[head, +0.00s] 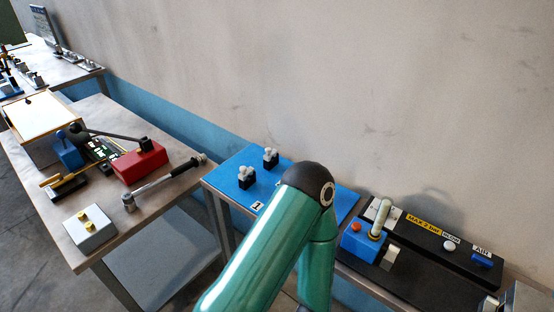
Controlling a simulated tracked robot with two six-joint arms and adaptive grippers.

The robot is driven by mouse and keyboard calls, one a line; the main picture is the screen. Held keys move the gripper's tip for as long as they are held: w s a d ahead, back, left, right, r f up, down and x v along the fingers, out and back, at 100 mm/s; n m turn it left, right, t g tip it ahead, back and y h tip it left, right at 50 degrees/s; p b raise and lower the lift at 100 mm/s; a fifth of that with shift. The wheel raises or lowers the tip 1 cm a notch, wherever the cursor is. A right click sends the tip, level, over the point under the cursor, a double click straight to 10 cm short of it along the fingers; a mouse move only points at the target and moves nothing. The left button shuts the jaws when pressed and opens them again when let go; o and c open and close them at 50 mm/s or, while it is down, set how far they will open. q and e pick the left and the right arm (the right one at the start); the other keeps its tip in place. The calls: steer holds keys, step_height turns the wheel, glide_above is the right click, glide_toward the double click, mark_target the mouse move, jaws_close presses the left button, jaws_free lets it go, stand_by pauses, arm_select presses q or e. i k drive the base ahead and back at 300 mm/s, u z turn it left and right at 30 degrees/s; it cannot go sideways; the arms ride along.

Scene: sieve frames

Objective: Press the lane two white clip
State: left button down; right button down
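A blue mat (226,172) lies on the middle bench and carries a label "1" (257,206) near its front edge. Two small black holders with white tops stand on it, the far one (270,157) and the near one (246,177); these may be white clips, but I cannot tell which lane each belongs to. My teal arm with its dark joint rises in front of the mat and hides its middle and right part, including any second lane label. Neither of my grippers shows in the head view.
The left table holds a red block (139,162) with a black lever, a torque wrench (165,182) and a grey box (90,230) with yellow knobs. To the right, a dark panel (420,262) has a blue unit (361,243) and an "AIR" label. A wall stands behind.

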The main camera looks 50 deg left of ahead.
mark_target(270, 154)
steer(key=z, duration=0.1)
steer(key=k, duration=0.5)
steer(key=u, duration=0.75)
steer(key=k, duration=0.65)
steer(key=u, duration=0.1)
steer(key=i, duration=0.95)
